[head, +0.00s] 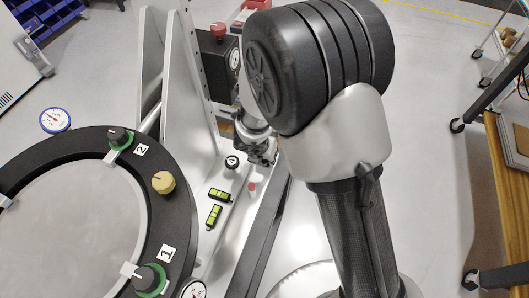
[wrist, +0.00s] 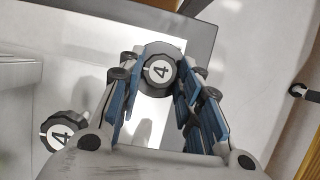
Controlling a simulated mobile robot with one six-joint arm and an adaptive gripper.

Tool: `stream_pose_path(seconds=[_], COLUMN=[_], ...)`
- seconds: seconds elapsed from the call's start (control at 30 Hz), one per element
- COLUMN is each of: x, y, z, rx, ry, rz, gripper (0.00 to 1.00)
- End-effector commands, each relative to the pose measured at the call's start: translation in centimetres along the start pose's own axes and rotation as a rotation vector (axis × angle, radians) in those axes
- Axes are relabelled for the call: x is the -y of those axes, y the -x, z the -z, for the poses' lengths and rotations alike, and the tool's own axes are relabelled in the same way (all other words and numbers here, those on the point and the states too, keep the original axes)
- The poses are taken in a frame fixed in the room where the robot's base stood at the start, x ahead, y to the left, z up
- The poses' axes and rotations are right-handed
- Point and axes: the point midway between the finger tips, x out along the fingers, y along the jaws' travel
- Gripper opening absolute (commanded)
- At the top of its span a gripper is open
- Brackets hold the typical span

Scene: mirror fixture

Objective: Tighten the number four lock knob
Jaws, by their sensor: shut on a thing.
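A dark round knob with a white face and a black 4 (wrist: 160,70) sits between the blue-padded fingers of my gripper (wrist: 158,80) in the wrist view. My gripper is shut on this knob. A second dark knob also marked 4 (wrist: 62,130) stands free at the lower left of the wrist view, beside the left finger. In the head view my gripper (head: 260,152) is low beside the metal bracket, partly behind my arm. A black knob with a pale face (head: 232,161) shows just left of it there. The held knob is hidden in the head view.
A black mirror ring (head: 178,215) carries knobs labelled 1 (head: 150,278) and 2 (head: 119,137) and a yellow knob (head: 164,182). Green levels (head: 219,195), a small red-topped part (head: 252,188) and upright metal plates (head: 188,80) stand close to my gripper.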

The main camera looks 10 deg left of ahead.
Motion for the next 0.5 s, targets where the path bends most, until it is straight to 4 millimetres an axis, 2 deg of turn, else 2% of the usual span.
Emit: stream_pose_path(seconds=[0.4, 0.43, 0.5], x=[-0.06, -0.06, -0.05], y=[0.04, 0.04, 0.03], z=[-0.17, -0.17, -0.15], rx=[0.003, 0.003, 0.002], ry=[-0.006, -0.006, -0.006], rz=[0.001, 0.001, 0.001], gripper=[0.08, 0.34, 0.39])
